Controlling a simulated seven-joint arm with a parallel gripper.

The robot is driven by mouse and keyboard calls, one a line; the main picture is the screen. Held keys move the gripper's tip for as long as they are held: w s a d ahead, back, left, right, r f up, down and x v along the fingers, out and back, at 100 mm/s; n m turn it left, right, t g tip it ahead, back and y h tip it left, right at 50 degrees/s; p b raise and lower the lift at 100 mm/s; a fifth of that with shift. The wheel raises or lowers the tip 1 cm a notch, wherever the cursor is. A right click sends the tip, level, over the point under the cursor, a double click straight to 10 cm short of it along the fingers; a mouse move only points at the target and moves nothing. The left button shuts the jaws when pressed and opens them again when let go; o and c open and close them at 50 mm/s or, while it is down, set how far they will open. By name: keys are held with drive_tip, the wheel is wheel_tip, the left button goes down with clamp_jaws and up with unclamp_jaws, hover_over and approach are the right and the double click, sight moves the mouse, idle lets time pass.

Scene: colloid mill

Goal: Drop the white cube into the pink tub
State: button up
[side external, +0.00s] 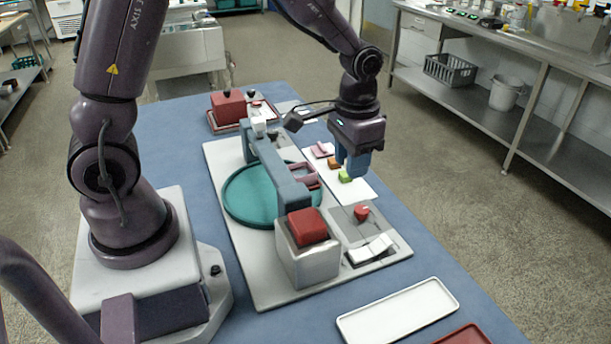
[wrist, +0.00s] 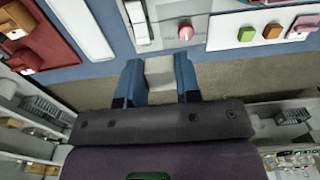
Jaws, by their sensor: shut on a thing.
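My gripper (side external: 355,172) is above the white board (side external: 372,190) at the right side of the machine. In the wrist view my gripper (wrist: 159,80) has its two blue fingers closed on the white cube (wrist: 160,70), which sits between them. In the side view the cube is not distinguishable behind the fingers. A small pink piece that looks like the pink tub (side external: 321,149) is on the far end of the board, beyond the orange and green blocks. It also shows at the upper right of the wrist view (wrist: 302,26), apart from the gripper.
A green block (side external: 345,176) and an orange block (side external: 333,163) are on the board close to my fingers. A teal round dish (side external: 240,200) lies under a blue-grey bridge (side external: 275,168). A red knob (side external: 361,212) stands nearby. A white tray (side external: 398,312) lies in front.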

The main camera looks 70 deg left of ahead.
drive_tip(key=shift+s+a+f, duration=0.3)
drive_tip(key=shift+a+f, duration=1.55)
drive_tip(key=shift+a, duration=1.45)
drive_tip(key=shift+s+a+f, duration=0.35)
drive_tip(key=shift+a+f, duration=1.45)
drive_tip(key=shift+a, duration=1.5)
drive_tip(key=shift+s+a+f, duration=0.3)
drive_tip(key=shift+a+f, duration=1.55)
drive_tip(key=shift+a, duration=1.45)
drive_tip(key=o, duration=1.5)
drive_tip(key=shift+c, duration=0.2)
